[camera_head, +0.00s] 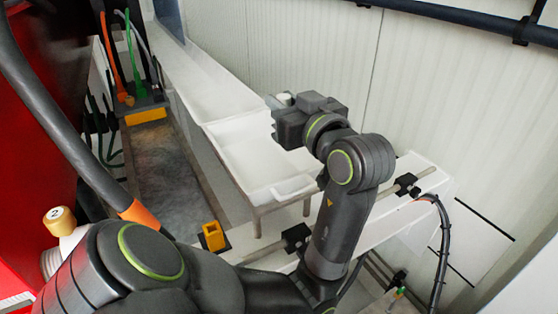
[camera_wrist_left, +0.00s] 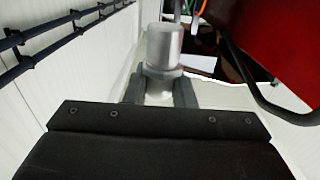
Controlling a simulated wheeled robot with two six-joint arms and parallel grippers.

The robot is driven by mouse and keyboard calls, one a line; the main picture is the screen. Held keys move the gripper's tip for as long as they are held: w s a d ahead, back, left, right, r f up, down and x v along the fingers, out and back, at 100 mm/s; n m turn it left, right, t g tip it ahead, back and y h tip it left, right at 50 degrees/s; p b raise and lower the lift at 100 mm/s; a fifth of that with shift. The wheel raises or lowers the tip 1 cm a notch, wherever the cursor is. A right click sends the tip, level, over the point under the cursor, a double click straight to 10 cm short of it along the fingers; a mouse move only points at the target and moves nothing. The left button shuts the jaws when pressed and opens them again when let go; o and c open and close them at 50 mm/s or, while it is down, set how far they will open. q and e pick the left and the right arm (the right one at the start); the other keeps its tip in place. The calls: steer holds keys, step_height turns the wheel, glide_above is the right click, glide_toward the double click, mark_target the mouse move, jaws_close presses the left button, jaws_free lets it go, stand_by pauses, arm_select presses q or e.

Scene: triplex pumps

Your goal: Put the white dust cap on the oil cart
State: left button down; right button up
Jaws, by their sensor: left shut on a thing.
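The white dust cap (camera_head: 284,98) is a pale cylinder, partly hidden in the head view by my left gripper (camera_head: 275,110). In the left wrist view, the cap (camera_wrist_left: 164,47) stands upright between the two fingers of the left gripper (camera_wrist_left: 160,90), which is shut on it. The gripper is above the far right part of a white shallow tray (camera_head: 232,166) on legs, apparently the oil cart's top. How high the cap is above the tray, I cannot tell. My right gripper is not in view.
A long white ledge (camera_head: 195,75) runs behind the tray along the pale panel wall (camera_head: 310,45). A red housing (camera_head: 35,150) and thick dark hose (camera_head: 60,115) fill the left side. The near part of the tray looks bare.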

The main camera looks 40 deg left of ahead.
arm_select(q)
step_height(320, 180, down, 10)
steer(key=shift+r, duration=0.2)
stand_by(0.3)
steer(key=shift+f, duration=0.1)
steer(key=shift+s+f+b, duration=0.1)
steer(key=shift+f+b, duration=0.45)
steer(key=c, duration=1.2)
jaws_free()
steer(key=shift+c, duration=0.2)
steer(key=shift+r, duration=0.2)
